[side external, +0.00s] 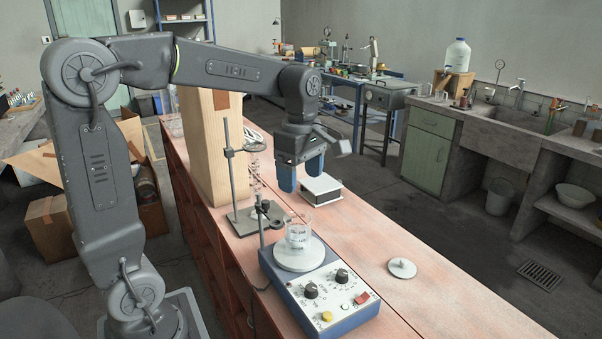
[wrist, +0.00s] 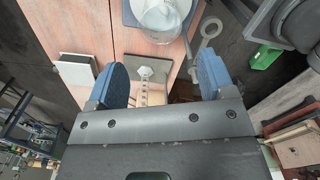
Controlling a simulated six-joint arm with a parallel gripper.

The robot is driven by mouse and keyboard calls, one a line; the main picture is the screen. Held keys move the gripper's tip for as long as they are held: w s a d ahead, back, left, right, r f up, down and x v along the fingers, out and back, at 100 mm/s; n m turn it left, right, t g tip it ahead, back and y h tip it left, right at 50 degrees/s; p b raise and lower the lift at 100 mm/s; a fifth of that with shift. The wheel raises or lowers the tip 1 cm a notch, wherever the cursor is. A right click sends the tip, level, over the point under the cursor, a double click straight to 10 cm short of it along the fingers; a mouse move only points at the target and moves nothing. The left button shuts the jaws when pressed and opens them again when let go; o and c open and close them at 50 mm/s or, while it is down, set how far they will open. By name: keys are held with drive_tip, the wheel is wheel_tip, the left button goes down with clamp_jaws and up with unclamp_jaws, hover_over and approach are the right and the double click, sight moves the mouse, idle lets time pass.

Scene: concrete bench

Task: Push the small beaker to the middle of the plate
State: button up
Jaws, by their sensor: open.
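The small beaker (side external: 299,234) is clear glass with dark markings and stands upright on the plate. The plate (side external: 287,264) is the round white top of a blue hotplate stirrer. The beaker appears set toward the plate's far edge in the side view, with more bare plate in front of it. My gripper (side external: 301,178) is open and empty, its blue fingers pointing down above and behind the beaker, apart from it. In the wrist view the beaker (wrist: 160,18) and part of the plate (wrist: 130,13) show at the top, beyond my open gripper (wrist: 160,82).
The stirrer (side external: 318,294) has knobs on its front panel. A metal stand (side external: 232,172) with a clamp and glass column rises at left, near the beaker. A white-topped box (side external: 322,189) lies behind. A small round disc (side external: 402,267) lies right on otherwise clear bench.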

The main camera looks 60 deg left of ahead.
sight(300, 230)
idle(0.3)
wheel_tip(300, 230, down, 14)
drive_tip(key=shift+s+r, duration=0.1)
idle(0.5)
drive_tip(key=c, duration=0.8)
drive_tip(key=o, duration=1.1)
drive_tip(key=shift+r, duration=0.1)
